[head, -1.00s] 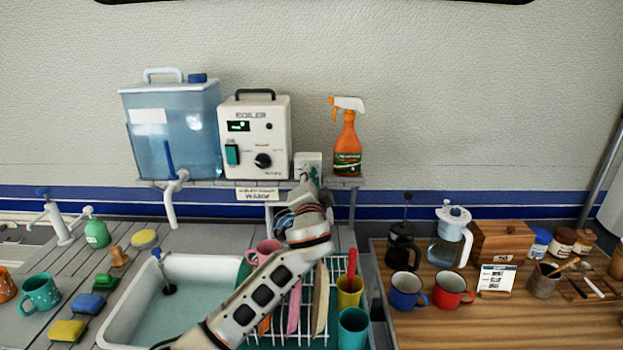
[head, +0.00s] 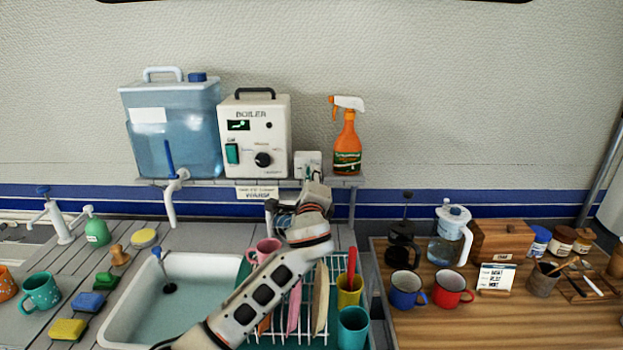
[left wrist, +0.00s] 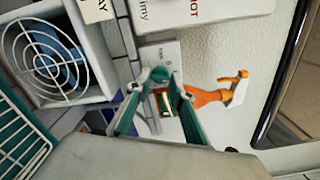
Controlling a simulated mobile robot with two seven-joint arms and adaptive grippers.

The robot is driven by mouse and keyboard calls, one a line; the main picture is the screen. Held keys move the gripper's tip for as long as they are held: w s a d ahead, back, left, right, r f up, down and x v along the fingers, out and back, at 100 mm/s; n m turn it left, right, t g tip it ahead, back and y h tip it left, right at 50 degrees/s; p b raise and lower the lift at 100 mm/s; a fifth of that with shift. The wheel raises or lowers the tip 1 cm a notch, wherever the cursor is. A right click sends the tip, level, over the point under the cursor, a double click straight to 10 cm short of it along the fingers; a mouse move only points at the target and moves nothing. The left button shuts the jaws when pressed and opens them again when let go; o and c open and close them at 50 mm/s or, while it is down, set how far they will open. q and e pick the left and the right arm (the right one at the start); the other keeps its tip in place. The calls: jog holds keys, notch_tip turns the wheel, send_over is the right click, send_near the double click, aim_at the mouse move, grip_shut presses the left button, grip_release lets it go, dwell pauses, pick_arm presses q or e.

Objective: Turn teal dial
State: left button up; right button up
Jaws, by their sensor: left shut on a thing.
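A small white box (head: 304,160) stands on the shelf between the boiler and the spray bottle. It also shows in the left wrist view (left wrist: 150,52), with small print on its face. The teal dial (left wrist: 160,74) is on that face, small and partly covered by the fingers. My left gripper (left wrist: 159,82) is shut on the dial, one teal finger on each side of it. In the head view my left gripper (head: 311,176) is in front of the box and hides the dial. My right gripper is in neither view.
The white boiler (head: 273,112) with a black knob stands left of the box. An orange spray bottle (head: 347,146) stands close on its right. A blue water tank (head: 190,112) is farther left. Below my arm are the sink (head: 150,330) and a dish rack.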

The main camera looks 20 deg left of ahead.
pick_arm(q)
jog(key=shift+f+m, duration=0.1)
jog(key=shift+m, duration=3.7)
jog(key=o, duration=1.1)
jog(key=v, duration=1.2)
